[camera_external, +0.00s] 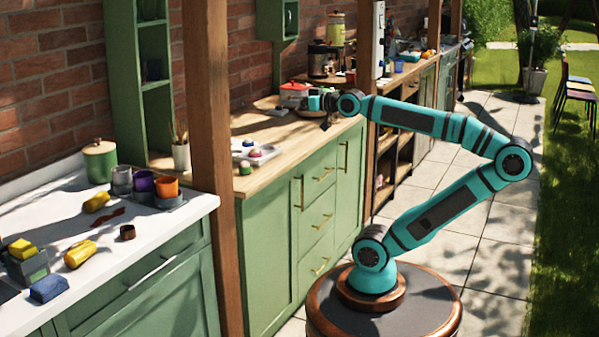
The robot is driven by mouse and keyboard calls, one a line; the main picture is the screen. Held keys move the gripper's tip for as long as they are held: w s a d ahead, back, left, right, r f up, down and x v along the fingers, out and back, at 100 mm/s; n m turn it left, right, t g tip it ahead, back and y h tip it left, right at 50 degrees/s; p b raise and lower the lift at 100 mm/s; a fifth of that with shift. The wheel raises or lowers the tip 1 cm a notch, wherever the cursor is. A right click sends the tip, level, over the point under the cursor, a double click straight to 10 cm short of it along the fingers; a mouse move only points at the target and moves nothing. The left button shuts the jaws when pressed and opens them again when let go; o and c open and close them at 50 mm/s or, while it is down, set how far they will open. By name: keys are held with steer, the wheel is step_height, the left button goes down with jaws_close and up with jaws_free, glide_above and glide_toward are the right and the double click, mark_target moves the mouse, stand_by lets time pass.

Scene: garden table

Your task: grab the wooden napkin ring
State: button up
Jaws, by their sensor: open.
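A small brown ring (127,232), which looks like the wooden napkin ring, sits on the white countertop (150,245) at the left. Nothing touches it. My gripper (322,118) is far from it, up and to the right, over the wooden counter by the brick wall. The gripper is open. It is small in the picture, and I cannot make out whether anything is between its fingers.
Near the ring are yellow rolls (80,254), a blue block (49,289), a dark red item (107,217) and several cups, one orange (166,187). A wooden post (210,150) stands between the white counter and my arm. A muffin tray (255,150) sits on the wooden counter.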

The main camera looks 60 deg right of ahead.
steer(key=w+a+r+n+g+y, duration=0.3)
steer(key=a+r, duration=0.1)
steer(key=a, duration=0.6)
steer(key=w+a+r+n+g+y, duration=0.25)
steer(key=a+r+y, duration=0.2)
steer(key=a, duration=0.55)
steer(key=n+g+h, duration=0.5)
steer(key=g, duration=0.4)
glide_above(128, 232)
steer(key=d, duration=0.4)
steer(key=f, duration=2.3)
steer(key=shift+s+f, duration=0.2)
steer(key=shift+f, duration=0.05)
steer(key=shift+y, duration=0.25)
steer(key=shift+w+a+x, duration=0.1)
steer(key=shift+w+x, duration=0.05)
steer(key=shift+x, duration=1.2)
steer(key=shift+w+a+x, duration=0.1)
steer(key=shift+w+x, duration=0.05)
steer(key=shift+x, duration=1.2)
steer(key=shift+r, duration=0.15)
steer(key=c, duration=1.1)
